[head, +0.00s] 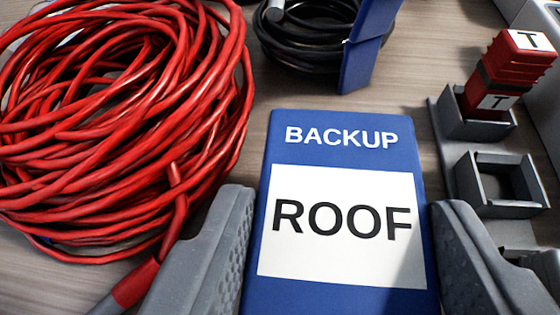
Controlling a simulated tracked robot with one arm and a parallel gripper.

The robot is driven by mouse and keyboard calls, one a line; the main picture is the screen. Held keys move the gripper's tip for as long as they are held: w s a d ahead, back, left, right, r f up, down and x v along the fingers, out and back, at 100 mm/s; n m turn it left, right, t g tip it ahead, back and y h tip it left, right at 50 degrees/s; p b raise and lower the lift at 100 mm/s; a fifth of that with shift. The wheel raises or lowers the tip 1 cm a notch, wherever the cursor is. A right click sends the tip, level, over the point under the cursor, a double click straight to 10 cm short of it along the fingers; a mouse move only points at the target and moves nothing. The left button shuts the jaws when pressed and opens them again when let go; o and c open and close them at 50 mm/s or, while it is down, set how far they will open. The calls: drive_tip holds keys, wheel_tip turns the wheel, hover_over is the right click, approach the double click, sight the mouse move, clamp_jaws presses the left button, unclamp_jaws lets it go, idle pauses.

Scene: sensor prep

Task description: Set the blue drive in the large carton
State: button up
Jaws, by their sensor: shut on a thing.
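The blue drive (334,155) is at the bottom centre of the head view. It is a flat blue block marked BACKUP, with a white label reading ROOF. My gripper (345,240) is shut on it, with one grey finger against its left side and the other against its right side. The lower end of the drive is cut off by the frame. I cannot tell whether the drive is lifted or touching the table. No large carton can be made out in this view.
A coil of red cable (120,120) fills the left. A black cable coil (310,40) and a blue upright piece (372,45) are behind the drive. A grey holder (500,210) at right has square sockets, one with a red block (510,65) marked T.

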sight(318, 297)
drive_tip(key=shift+w+a+f, duration=0.15)
drive_tip(key=shift+w, duration=0.3)
drive_tip(key=shift+f+b, duration=0.6)
drive_tip(key=shift+f, duration=1.05)
drive_tip(key=shift+f, duration=0.1)
drive_tip(key=o, duration=1)
drive_tip(key=shift+s+a+r, duration=0.1)
drive_tip(key=shift+s+r, duration=0.3)
drive_tip(key=shift+s, duration=0.05)
drive_tip(key=p+v, duration=0.2)
drive_tip(key=v, duration=0.9)
